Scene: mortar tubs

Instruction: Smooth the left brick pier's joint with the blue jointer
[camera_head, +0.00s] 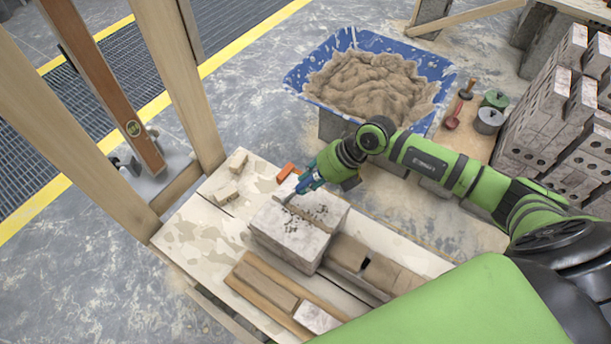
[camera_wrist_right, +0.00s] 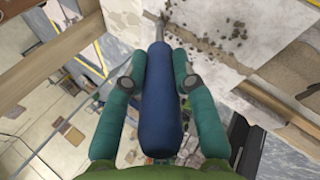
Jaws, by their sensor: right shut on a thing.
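My right gripper (camera_head: 310,180) is shut on the blue jointer and reaches in from the right over the pale worktable (camera_head: 190,240). In the right wrist view, the two teal fingers of the gripper (camera_wrist_right: 160,72) sit on both sides of the thick blue handle of the jointer (camera_wrist_right: 158,105). A brown mortar joint (camera_head: 318,214) and dark crumbs show on the pier's top. My left gripper is out of view.
A blue tub (camera_head: 445,72) full of sandy mortar stands behind my arm. Perforated bricks (camera_head: 540,125) are stacked at right. A wooden frame (camera_head: 185,75) rises at left.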

